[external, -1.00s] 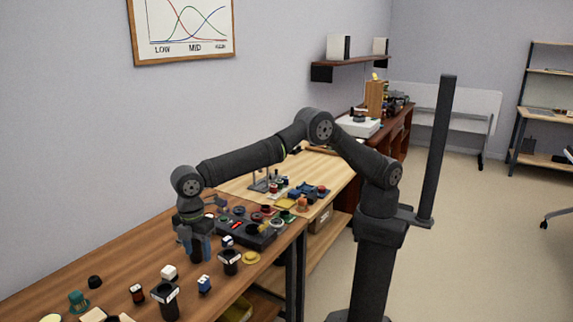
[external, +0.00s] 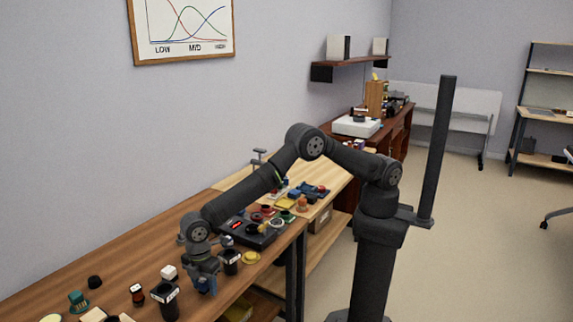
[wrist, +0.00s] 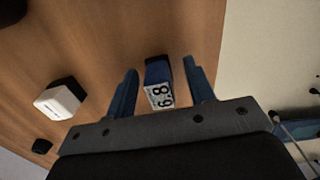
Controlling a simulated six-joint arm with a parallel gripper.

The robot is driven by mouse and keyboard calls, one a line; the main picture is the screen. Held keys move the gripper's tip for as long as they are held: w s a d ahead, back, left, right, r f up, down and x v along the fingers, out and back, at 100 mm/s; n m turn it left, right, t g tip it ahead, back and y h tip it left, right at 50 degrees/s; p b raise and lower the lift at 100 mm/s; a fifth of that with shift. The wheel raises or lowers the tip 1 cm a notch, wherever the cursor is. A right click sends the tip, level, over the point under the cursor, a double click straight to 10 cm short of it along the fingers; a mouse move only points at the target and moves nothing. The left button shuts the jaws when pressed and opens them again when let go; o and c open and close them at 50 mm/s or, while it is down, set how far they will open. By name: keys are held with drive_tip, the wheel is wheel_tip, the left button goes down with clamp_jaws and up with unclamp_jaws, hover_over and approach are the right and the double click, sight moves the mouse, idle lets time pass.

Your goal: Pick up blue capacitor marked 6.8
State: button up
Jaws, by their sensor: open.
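The blue capacitor (wrist: 158,72) shows in the wrist view with a white label reading 6.8. It sits on the brown wooden table between the two blue fingers of my gripper (wrist: 160,90). The fingers are open, with a gap on each side of the capacitor. In the external view my gripper (external: 205,284) is low over the table near its front edge. There the capacitor is mostly hidden by the fingers, and I cannot tell it apart from them.
A white block (wrist: 60,102) lies left of my gripper in the wrist view. In the external view, black labelled cups (external: 167,300) and (external: 231,262) stand on either side of my gripper. A yellow disc (external: 250,258) and a dark equipment box (external: 258,236) are further right. The table's front edge is close.

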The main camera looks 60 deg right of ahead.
drive_tip(key=shift+f, duration=0.3)
drive_tip(key=c, duration=1.1)
drive_tip(key=shift+o, duration=0.2)
drive_tip(key=shift+r, duration=0.15)
